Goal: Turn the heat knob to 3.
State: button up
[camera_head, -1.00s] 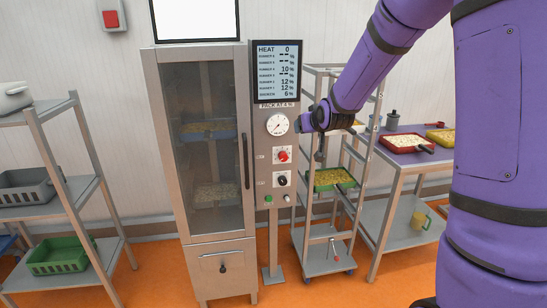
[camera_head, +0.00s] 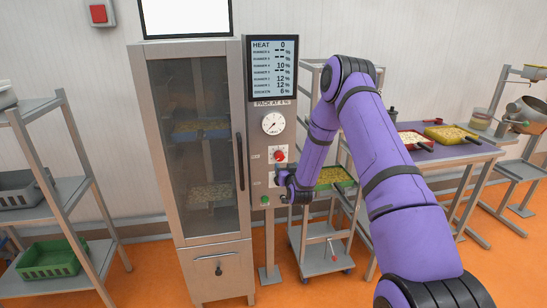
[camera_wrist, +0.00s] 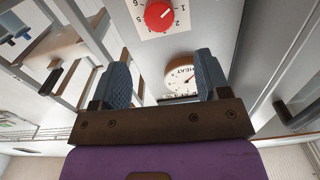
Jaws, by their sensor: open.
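The red knob (camera_head: 279,156) sits on the front of a narrow grey panel, below a round white gauge (camera_head: 273,124). In the wrist view the red knob (camera_wrist: 158,14) is at the top edge on a white plate with numbers, partly cut off. The display (camera_head: 274,68) above reads HEAT 0. My gripper (camera_head: 281,187) shows in front of the panel, a little below the red knob in the head view. In the wrist view my gripper (camera_wrist: 162,77) is open and empty, fingers apart from the knob. The lower black knob is hidden behind my gripper.
A tall glass-door cabinet (camera_head: 190,65) with a black handle stands left of the panel. A green button (camera_head: 265,200) is low on the panel. A rack trolley (camera_head: 312,262) and a table with trays stand to the right. A grey shelf with crates is at far left.

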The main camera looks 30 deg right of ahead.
aim_at(280, 157)
jog(key=x, duration=1.1)
jog(key=shift+f, duration=0.2)
jog(key=shift+c, duration=0.2)
jog(key=c, duration=0.9)
